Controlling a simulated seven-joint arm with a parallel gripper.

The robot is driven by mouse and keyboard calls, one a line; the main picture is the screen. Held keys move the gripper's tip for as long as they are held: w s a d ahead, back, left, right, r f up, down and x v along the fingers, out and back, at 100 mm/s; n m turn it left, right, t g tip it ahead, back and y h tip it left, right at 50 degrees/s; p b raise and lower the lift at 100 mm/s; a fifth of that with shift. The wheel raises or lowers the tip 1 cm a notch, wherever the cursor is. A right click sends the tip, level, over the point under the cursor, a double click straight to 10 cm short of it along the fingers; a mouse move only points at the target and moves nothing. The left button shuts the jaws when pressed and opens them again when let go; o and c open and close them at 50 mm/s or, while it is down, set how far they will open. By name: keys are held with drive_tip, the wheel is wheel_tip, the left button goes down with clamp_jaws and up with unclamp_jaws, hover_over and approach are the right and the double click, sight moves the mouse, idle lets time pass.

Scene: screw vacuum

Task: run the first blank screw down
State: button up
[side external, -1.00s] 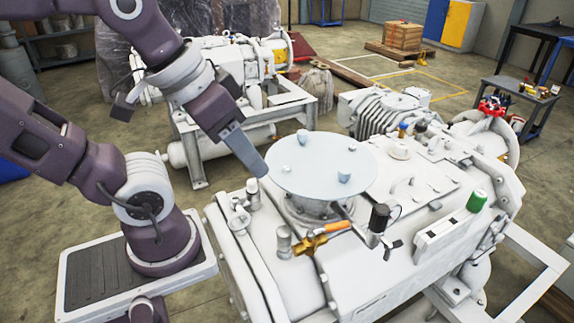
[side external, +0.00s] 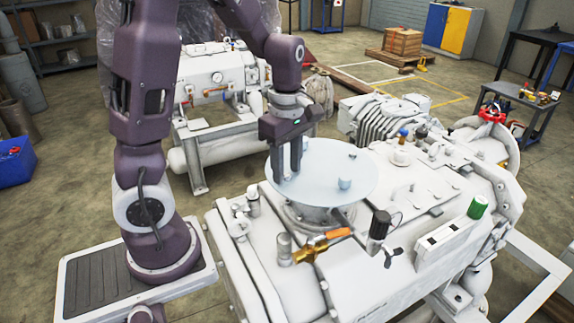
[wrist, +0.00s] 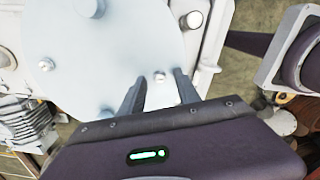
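The round pale blue plate (side external: 330,178) lies on top of the white vacuum machine. A raised blue-grey knob (side external: 344,184) stands near its front edge, and a small screw head (side external: 353,155) shows farther back. My gripper (side external: 287,178) points down over the plate's left side. In the wrist view my gripper (wrist: 160,78) is open, with a small bright screw head (wrist: 160,77) appearing between its fingertips. Contact cannot be told. Another small screw (wrist: 46,65) and a larger knob (wrist: 88,8) show on the plate. Which one is the first blank screw is not clear.
An orange-handled brass valve (side external: 318,243), a black fitting (side external: 379,224) and a green cap (side external: 477,206) stand on the machine in front and right of the plate. A second white machine (side external: 215,90) stands behind. The air above the plate's right side is free.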

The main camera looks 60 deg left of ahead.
clamp_jaws()
drive_tip(key=shift+m, duration=0.3)
drive_tip(key=m, duration=1.3)
drive_tip(key=shift+m, duration=0.4)
drive_tip(key=m, duration=0.4)
drive_tip(key=shift+m, duration=0.3)
